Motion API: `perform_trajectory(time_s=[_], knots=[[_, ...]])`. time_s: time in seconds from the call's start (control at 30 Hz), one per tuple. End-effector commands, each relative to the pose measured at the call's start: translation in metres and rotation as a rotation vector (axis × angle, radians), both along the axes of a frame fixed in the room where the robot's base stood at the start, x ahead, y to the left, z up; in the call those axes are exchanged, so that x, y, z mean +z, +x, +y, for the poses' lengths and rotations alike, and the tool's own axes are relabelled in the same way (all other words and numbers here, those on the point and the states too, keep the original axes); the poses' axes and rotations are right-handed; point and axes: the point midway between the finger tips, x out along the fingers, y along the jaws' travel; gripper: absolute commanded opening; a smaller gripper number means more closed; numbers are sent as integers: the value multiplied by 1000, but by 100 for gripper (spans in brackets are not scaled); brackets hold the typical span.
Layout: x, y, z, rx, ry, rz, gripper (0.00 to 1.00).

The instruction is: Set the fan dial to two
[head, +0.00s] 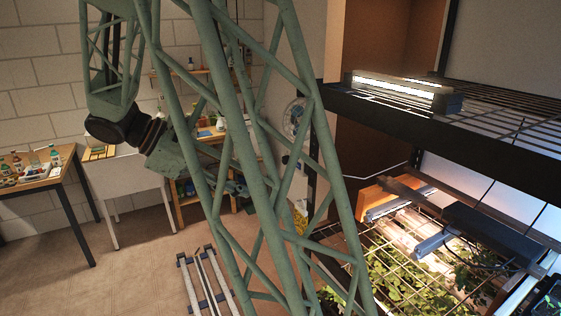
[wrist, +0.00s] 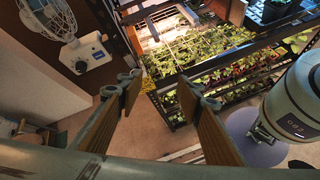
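The fan (wrist: 45,18) shows at the top left of the wrist view, a round wire cage beside a white control box (wrist: 88,54). A dark round dial (wrist: 81,67) sits on the box's face; its setting is too small to read. In the head view the fan (head: 293,118) is partly hidden behind my lattice arm, by the rack's upright. My gripper (wrist: 160,84) is open and empty in the wrist view, its two brown fingers wide apart. The dial lies beyond and left of the fingers, not touched. In the head view the gripper is mostly hidden behind my arm.
A black rack (head: 385,112) with lamps and green seedlings stands at the right. A wooden table (head: 45,182) with bottles stands far left. Open floor (head: 140,260) lies between.

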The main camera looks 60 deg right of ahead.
Motion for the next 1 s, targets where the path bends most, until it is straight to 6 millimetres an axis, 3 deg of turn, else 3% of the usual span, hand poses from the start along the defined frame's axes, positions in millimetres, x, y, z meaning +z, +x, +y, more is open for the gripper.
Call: perform_trajectory(time_s=[0.53, 1.0], knots=[[-18, 53, -71, 83, -117, 244, 33], [-46, 97, -126, 161, -210, 446, 33]])
